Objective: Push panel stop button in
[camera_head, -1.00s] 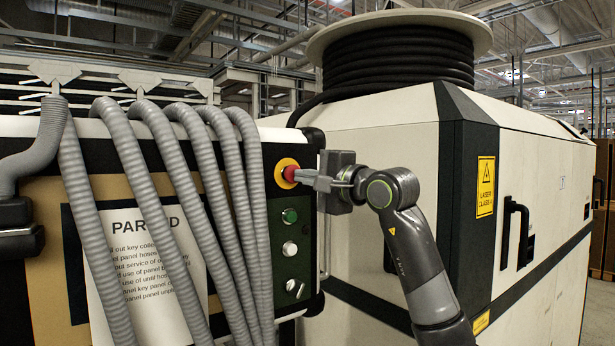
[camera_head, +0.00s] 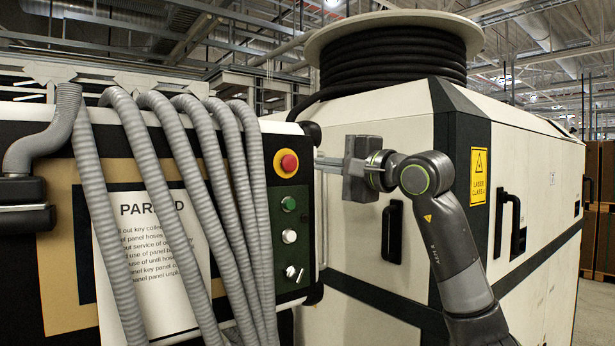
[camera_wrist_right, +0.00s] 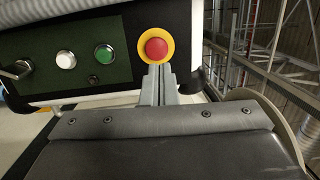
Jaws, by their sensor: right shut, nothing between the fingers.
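A gap shows between the fingertips and the button in the head view. In the wrist view the shut fingers (camera_wrist_right: 158,72) overlap the lower edge of the yellow ring. My left gripper is not in view.
Below the stop button are a green button (camera_head: 288,204), a white button (camera_head: 289,236) and a key switch (camera_head: 292,272). Several grey hoses (camera_head: 150,170) hang over the panel, left of the buttons. A cream cabinet (camera_head: 380,130) with a hose reel stands behind my right arm.

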